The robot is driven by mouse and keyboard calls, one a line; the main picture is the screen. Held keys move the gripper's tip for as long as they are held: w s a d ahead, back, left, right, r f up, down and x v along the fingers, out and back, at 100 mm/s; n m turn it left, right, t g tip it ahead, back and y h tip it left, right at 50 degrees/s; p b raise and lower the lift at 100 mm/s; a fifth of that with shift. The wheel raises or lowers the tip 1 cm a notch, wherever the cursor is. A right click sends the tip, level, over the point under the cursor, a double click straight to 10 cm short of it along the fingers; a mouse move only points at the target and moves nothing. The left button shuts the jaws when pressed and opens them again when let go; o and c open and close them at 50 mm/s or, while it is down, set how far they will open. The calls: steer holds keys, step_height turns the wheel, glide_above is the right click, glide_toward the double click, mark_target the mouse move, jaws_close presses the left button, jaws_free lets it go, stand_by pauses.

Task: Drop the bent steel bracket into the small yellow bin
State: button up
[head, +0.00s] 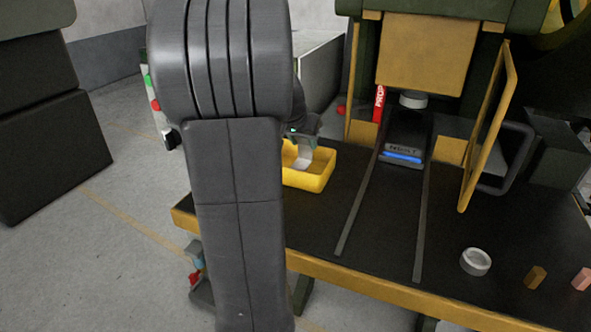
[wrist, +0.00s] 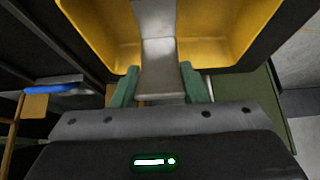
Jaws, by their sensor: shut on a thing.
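The bent steel bracket (head: 303,158) is a pale grey metal strip that shows over the yellow bin in the head view. In the wrist view the bracket (wrist: 159,50) lies between my green fingertips and reaches over the bin's interior. My gripper (head: 303,140) is shut on it, and the fingers also show in the wrist view (wrist: 158,82). The small yellow bin (head: 307,181) stands on the dark bench top, and its walls fill the top of the wrist view (wrist: 228,30). My arm hides the bin's left end in the head view. I cannot tell whether the bracket touches the bin.
A yellow hinged panel (head: 487,130) stands open further right. A white ring (head: 475,261), a brass block (head: 535,277) and a copper-coloured block (head: 581,279) lie at the front right.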

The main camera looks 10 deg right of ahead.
steer(key=shift+r, duration=0.1)
steer(key=o, duration=1.2)
steer(key=b+v, duration=0.1)
steer(key=v, duration=1.2)
steer(key=shift+s+a+r, duration=0.15)
steer(key=shift+s+r, duration=0.05)
steer(key=shift+r, duration=0.1)
steer(key=shift+f, duration=0.1)
steer(key=p+x, duration=0.1)
steer(key=x, duration=1.2)
steer(key=shift+w+d+r+p, duration=0.2)
steer(key=shift+w+p, duration=0.1)
steer(key=shift+p, duration=0.1)
step_height(320, 180, up, 3)
steer(key=shift+s+a+f+p, duration=0.1)
steer(key=shift+s+f+p, duration=0.1)
steer(key=shift+p, duration=0.6)
steer(key=shift+w+r, duration=0.15)
